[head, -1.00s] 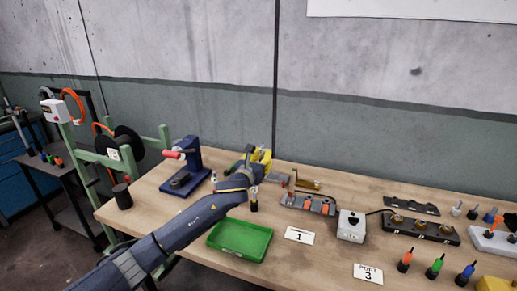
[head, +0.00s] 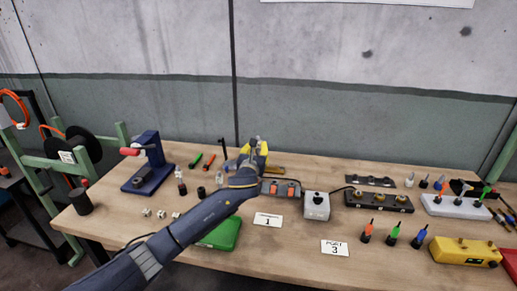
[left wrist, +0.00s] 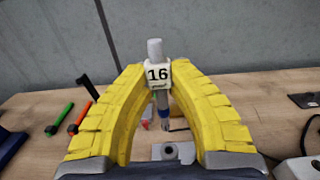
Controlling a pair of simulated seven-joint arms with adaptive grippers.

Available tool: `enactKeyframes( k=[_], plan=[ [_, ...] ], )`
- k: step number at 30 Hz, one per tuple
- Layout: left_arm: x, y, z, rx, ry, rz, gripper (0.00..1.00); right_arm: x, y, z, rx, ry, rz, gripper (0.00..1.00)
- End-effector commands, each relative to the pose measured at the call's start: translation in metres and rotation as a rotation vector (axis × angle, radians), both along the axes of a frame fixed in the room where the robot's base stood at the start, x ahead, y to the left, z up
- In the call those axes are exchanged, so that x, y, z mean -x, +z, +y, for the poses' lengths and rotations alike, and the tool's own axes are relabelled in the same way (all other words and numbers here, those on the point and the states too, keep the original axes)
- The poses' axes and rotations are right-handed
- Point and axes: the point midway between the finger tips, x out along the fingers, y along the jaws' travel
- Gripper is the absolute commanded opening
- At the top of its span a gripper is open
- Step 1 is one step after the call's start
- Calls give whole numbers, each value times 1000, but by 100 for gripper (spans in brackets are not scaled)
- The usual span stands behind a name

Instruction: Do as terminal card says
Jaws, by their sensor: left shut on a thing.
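My left gripper (head: 254,148) is raised above the back middle of the bench. In the left wrist view, its yellow fingers (left wrist: 158,78) are closed on a white block marked 16 (left wrist: 157,73). A grey rod end stands above this block, and a grey and blue shaft shows below it. A card marked 1 (head: 267,219) and a card marked PORT 3 (head: 334,248) lie on the bench; any finer text is unreadable. A holder with orange parts (head: 290,190) is partly behind my left arm. My right gripper does not show.
A green tray (head: 225,235) is partly covered by my arm. A white box with a black knob (head: 316,206) and a dark socket strip (head: 379,201) stand to the right. A blue press (head: 148,165) stands left. Orange, green and blue drivers (head: 393,235) stand at front right.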

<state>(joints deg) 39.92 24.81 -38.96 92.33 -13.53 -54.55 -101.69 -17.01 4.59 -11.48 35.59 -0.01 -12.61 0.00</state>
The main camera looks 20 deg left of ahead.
Motion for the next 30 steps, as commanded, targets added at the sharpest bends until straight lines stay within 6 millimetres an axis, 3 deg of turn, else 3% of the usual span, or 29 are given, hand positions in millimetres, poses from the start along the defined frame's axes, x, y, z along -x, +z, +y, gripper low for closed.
enactKeyframes(
  k=[30],
  plan=[
    [0, -55, 0, 0, -1, 0, 0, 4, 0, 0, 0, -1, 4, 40]
  ],
)
